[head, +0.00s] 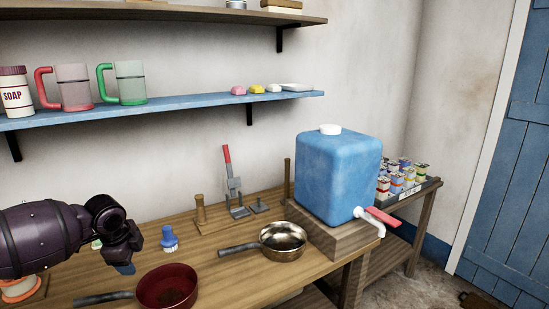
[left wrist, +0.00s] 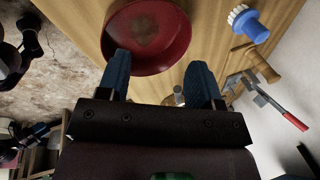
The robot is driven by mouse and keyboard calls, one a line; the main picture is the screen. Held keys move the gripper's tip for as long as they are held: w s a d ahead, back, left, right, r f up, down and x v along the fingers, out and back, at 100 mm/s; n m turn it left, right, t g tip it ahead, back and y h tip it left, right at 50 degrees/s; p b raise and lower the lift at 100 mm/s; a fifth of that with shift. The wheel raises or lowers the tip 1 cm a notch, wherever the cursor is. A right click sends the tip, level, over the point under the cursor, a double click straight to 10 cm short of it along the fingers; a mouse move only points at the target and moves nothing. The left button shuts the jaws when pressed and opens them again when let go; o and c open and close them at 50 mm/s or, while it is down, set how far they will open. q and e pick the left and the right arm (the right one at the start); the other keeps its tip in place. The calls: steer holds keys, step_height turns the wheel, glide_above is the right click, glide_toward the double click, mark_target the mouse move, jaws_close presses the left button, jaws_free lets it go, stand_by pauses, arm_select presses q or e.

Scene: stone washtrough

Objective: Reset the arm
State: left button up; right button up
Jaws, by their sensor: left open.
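My left gripper (head: 124,266) is above the left part of the wooden table (head: 215,283) in the head view. Its two blue fingers are spread with nothing between them, as the left wrist view (left wrist: 160,78) shows. A dark red pan (head: 168,287) lies on the table to the right of and below the gripper; it also shows beyond the fingertips in the left wrist view (left wrist: 165,62). I cannot tell how far the fingertips are above the table. My right gripper cannot be made out in either view.
A blue brush (head: 169,239) stands behind the red pan. A metal pan (head: 283,239) sits farther right, beside a blue water tank (head: 338,172) with a tap. A lever tool (head: 235,190) stands at the back. Mugs rest on a blue shelf (head: 200,103) above. Bare tabletop lies between the pans.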

arm_select(q)
steer(key=w+d+r+t+h, duration=0.1)
steer(key=w+d+r+t, duration=0.2)
steer(key=d, duration=0.2)
steer(key=s+d+f+n+t+h, duration=0.2)
steer(key=s+d+t+h, duration=0.1)
steer(key=d, duration=0.4)
steer(key=s+d+f+n+t+h, duration=0.2)
steer(key=s+d+n+t, duration=0.1)
steer(key=d, duration=0.4)
steer(key=s+a+f+n+y, duration=0.2)
steer(key=s+a+f+n, duration=0.1)
steer(key=s+f, duration=0.4)
steer(key=s+a+f+n+y, duration=0.2)
steer(key=s+a+f+n, duration=0.2)
steer(key=s, duration=1)
steer(key=s+a+f+n+g+y, duration=0.1)
steer(key=s+a+f+n+y, duration=0.1)
steer(key=s+f, duration=0.8)
steer(key=shift+s+a+n, duration=0.65)
steer(key=shift+n, duration=0.15)
steer(key=shift+f, duration=0.1)
